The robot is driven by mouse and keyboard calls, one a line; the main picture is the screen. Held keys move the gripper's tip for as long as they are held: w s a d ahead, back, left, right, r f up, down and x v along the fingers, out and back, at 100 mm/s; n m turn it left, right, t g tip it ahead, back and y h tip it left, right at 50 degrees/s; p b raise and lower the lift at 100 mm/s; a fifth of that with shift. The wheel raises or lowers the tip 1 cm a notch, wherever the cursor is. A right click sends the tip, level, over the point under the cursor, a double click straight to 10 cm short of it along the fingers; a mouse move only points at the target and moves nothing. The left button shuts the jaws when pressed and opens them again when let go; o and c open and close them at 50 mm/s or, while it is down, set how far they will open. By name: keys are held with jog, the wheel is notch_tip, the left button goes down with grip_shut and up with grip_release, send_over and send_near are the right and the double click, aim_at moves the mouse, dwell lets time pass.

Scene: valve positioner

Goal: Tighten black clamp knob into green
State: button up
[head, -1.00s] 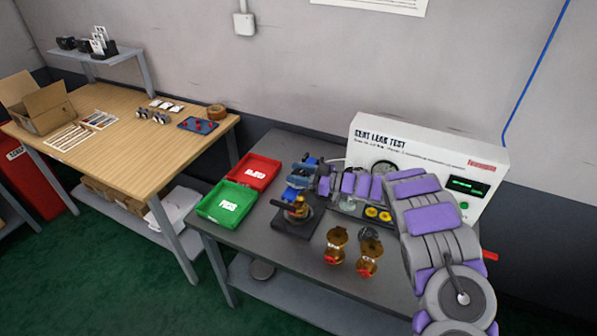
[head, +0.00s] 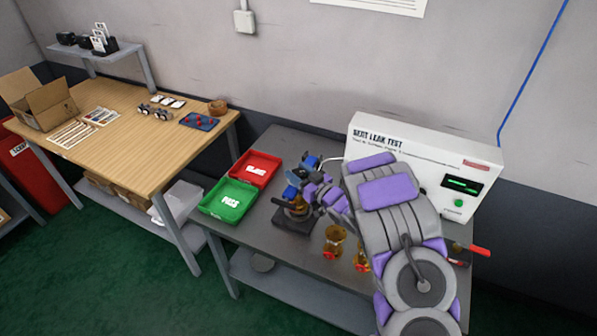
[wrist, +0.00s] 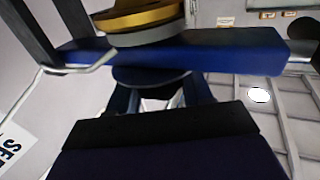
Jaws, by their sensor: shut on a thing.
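The clamp fixture stands on a dark base plate (head: 291,221) on the grey bench, with a brass valve body (head: 297,208) and a blue part (head: 290,193) in it. My gripper (head: 308,172) is at the top of this fixture, shut at the clamp. The black clamp knob is hidden at the jaws and I cannot make out its outline. In the wrist view a blue bar (wrist: 200,52) crosses close in front, with a brass disc (wrist: 140,15) above it. The leak tester (head: 470,165) shows green on its display.
A green PASS tray (head: 208,209) and a red tray (head: 237,168) lie left of the fixture. Two brass valve bodies stand at the bench front, one at the left (head: 334,243), the other partly behind my arm. A wooden table (head: 130,160) stands further left.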

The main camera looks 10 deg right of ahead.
jog(key=shift+w+r+m+h, duration=0.1)
jog(key=shift+r+m+h, duration=0.05)
jog(key=shift+m+h, duration=0.2)
jog(key=o, duration=1)
jog(key=shift+c, duration=0.2)
jog(key=p+v, duration=0.1)
jog(key=v, duration=1.6)
jog(key=shift+s+f+p, duration=0.2)
jog(key=shift+f+p, duration=0.1)
jog(key=shift+f, duration=0.2)
